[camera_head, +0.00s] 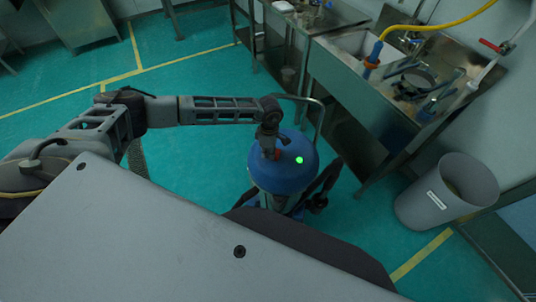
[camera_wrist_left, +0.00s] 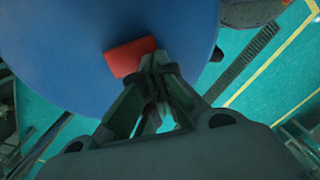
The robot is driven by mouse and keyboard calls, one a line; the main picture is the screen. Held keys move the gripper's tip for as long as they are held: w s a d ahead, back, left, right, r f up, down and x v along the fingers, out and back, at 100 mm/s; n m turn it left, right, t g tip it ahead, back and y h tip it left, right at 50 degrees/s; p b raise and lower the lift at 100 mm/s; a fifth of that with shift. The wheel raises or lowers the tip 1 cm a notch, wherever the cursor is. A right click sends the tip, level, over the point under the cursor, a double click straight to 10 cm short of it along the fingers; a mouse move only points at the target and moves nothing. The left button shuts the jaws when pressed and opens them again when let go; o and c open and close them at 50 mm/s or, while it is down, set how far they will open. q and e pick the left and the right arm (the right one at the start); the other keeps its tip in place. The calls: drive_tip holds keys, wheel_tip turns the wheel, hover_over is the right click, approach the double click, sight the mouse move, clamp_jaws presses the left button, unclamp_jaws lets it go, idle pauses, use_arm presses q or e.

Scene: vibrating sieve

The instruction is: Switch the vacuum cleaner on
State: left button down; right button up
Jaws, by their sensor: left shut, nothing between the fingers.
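The vacuum cleaner (camera_head: 282,170) has a blue domed top and stands on the green floor, right of the centre in the head view. A green light (camera_head: 299,160) shows on its top. A red switch (camera_head: 277,154) sits on the dome, partly behind my gripper. My left gripper (camera_head: 268,146) reaches the dome from above. In the left wrist view the blue top (camera_wrist_left: 60,50) fills the upper left, and the red switch (camera_wrist_left: 128,56) is right at the fingertips of my shut left gripper (camera_wrist_left: 160,62). I cannot tell whether they touch. My right gripper is not in view.
A metal handle (camera_head: 318,112) rises behind the vacuum cleaner. A steel sink bench (camera_head: 350,90) stands behind it to the right. A grey bin (camera_head: 445,193) stands at the right. The floor on the left (camera_head: 200,70) is clear.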

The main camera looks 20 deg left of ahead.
use_arm(q)
drive_tip(key=shift+w+r, duration=0.1)
drive_tip(key=shift+r, duration=0.05)
drive_tip(key=shift+w+a+r, duration=0.1)
drive_tip(key=shift+w+r, duration=0.15)
drive_tip(key=shift+w, duration=0.2)
use_arm(e)
drive_tip(key=shift+f, duration=0.3)
use_arm(q)
drive_tip(key=shift+r, duration=0.1)
drive_tip(key=shift+r, duration=0.45)
drive_tip(key=r, duration=0.2)
drive_tip(key=s+r, duration=0.1)
drive_tip(key=r, duration=0.1)
drive_tip(key=shift+r+p, duration=0.1)
drive_tip(key=shift+p, duration=0.2)
wheel_tip(320, 180, up, 9)
drive_tip(key=s+b, duration=0.1)
drive_tip(key=shift+f+b, duration=0.2)
drive_tip(key=shift+b, duration=0.15)
use_arm(e)
drive_tip(key=shift+s+f, duration=0.15)
drive_tip(key=shift+s, duration=0.35)
drive_tip(key=shift+s+f, duration=0.15)
drive_tip(key=shift+s, duration=0.35)
use_arm(q)
drive_tip(key=shift+d, duration=0.2)
